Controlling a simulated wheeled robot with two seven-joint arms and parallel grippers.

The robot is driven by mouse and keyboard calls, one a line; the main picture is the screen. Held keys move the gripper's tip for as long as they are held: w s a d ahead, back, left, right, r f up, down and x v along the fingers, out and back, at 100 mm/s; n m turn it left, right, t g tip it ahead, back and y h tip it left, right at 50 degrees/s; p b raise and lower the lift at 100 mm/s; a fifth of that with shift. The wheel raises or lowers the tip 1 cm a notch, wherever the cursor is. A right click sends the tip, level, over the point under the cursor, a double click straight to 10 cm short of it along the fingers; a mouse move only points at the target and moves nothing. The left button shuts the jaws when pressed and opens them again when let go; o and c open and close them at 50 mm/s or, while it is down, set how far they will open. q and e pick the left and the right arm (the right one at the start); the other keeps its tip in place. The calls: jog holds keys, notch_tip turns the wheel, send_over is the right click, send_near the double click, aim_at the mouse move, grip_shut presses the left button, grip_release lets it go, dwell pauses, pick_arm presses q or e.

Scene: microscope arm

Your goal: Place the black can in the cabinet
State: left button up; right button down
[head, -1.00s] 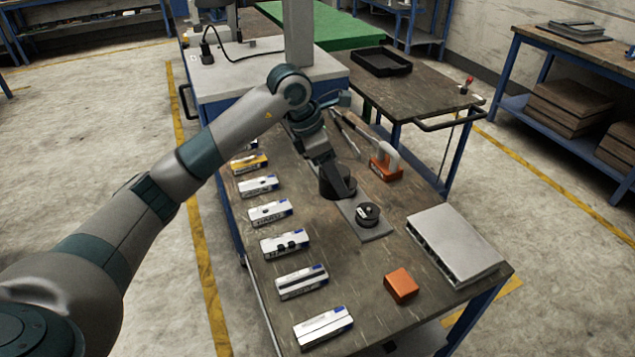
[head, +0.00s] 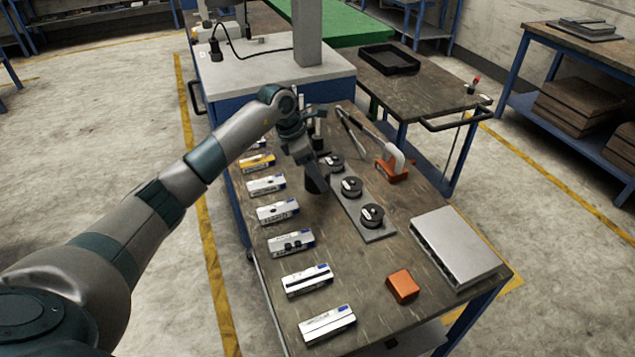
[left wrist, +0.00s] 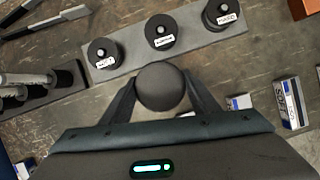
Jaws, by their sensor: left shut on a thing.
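My left gripper (head: 315,168) is shut on a black can (head: 318,185), a plain dark cylinder. In the left wrist view the can's round top (left wrist: 161,86) shows between the two fingers. In the head view the can is just left of the grey plate (head: 379,234), over the brown table; I cannot tell its exact height. A blue unit with a pale top (head: 240,68) stands behind the table; no door or opening shows, so I cannot tell whether it is the cabinet. My right gripper is not in view.
Three black labelled round pieces (head: 352,187) stand on the grey plate. Several small white boxes (head: 291,242) line the table's left side. An orange block (head: 402,286), a grey flat case (head: 455,246) and an orange-based tool (head: 391,168) occupy the right side.

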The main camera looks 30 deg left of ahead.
pick_arm(q)
jog(key=shift+f+p, duration=0.45)
jog(key=shift+f, duration=0.05)
notch_tip(320, 180, down, 2)
jog(key=shift+p, duration=0.45)
jog(key=shift+f, duration=0.45)
jog(key=shift+f, duration=0.2)
jog(key=o, duration=1.2)
jog(key=shift+o, duration=0.2)
